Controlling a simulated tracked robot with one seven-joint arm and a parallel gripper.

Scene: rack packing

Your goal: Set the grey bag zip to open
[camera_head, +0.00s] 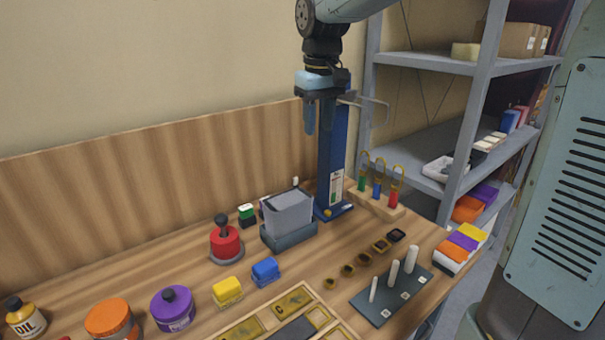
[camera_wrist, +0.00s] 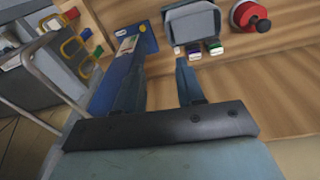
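The grey bag (camera_head: 288,212) stands upright in a blue-grey holder (camera_head: 290,238) toward the back of the wooden bench. Its zip is too small to make out, so I cannot tell its setting. In the wrist view the bag (camera_wrist: 193,24) is at the top, beyond the fingertips. My gripper (camera_head: 319,128) hangs with fingers down, high above the bench and above and slightly right of the bag in the head view. In the wrist view its two fingers (camera_wrist: 162,66) are apart with nothing held between them.
A tall blue post (camera_head: 333,160) stands right of the bag, close to my gripper. A rack with coloured hooks (camera_head: 380,197) is further right. Metal shelves (camera_head: 430,65) stand behind.

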